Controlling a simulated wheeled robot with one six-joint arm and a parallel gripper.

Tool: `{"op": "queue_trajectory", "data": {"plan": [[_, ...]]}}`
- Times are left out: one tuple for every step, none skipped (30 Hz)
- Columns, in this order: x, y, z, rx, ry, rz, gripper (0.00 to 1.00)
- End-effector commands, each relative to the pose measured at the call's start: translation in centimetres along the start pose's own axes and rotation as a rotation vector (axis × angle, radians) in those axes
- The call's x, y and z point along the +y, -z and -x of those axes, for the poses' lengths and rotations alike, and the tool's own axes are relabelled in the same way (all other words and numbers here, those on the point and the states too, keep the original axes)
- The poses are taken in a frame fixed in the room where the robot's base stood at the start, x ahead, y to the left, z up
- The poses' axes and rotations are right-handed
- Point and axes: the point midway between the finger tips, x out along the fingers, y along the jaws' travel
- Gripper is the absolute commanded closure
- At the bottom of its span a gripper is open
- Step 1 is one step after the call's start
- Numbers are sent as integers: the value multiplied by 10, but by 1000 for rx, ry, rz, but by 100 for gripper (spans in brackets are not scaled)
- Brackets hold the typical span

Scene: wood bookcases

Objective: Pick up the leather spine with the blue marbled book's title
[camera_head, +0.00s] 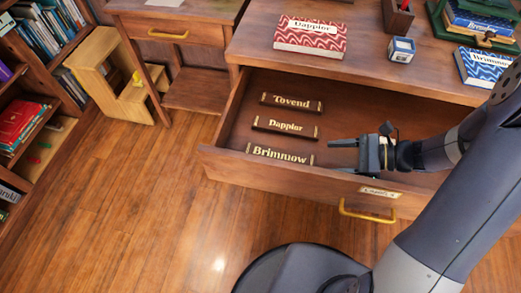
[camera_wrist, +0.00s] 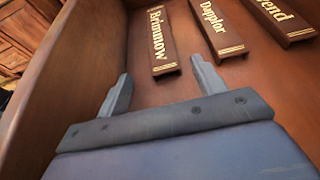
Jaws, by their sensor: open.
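The blue marbled book (camera_head: 485,66) lies on the desk top at the right, with a title reading like "Brimnow". The dark leather spine with the matching title (camera_head: 280,155) lies nearest the front of the open drawer. It also shows upper middle in the wrist view (camera_wrist: 161,42). The "Dappior" spine (camera_head: 285,127) and the "Tovend" spine (camera_head: 291,102) lie behind it. My gripper (camera_head: 334,157) is open and empty, over the drawer, to the right of the Brimnow spine. In the wrist view its fingers (camera_wrist: 160,72) point toward that spine's near end, apart from it.
The drawer front (camera_head: 260,177) with a brass handle (camera_head: 367,212) stands between my base and the spines. A red patterned book (camera_head: 310,38) and a small blue-white cube (camera_head: 402,49) are on the desk. A wooden step stool (camera_head: 112,80) and bookcase are at left. The floor is clear.

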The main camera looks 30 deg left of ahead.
Motion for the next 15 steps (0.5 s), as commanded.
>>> {"op": "queue_trajectory", "data": {"plan": [[0,1,-8,-2,-4,0,35],[1,1,-13,-1,-5,0,35],[1,2,-20,0,-6,0,35],[1,2,-26,-1,-5,-1,35],[1,2,-30,-1,-6,-1,35],[1,1,-36,-1,-5,-1,35],[1,2,-39,-1,-4,-1,35],[1,1,-42,0,-4,-1,35],[0,1,-46,-1,-3,-1,35],[0,1,-48,-1,-2,-1,35],[0,1,-49,-1,-2,-1,35],[0,1,-51,0,-2,-1,35],[0,1,-53,0,-3,-1,35],[0,1,-56,0,-3,0,35],[0,2,-60,0,-3,0,35]]}}
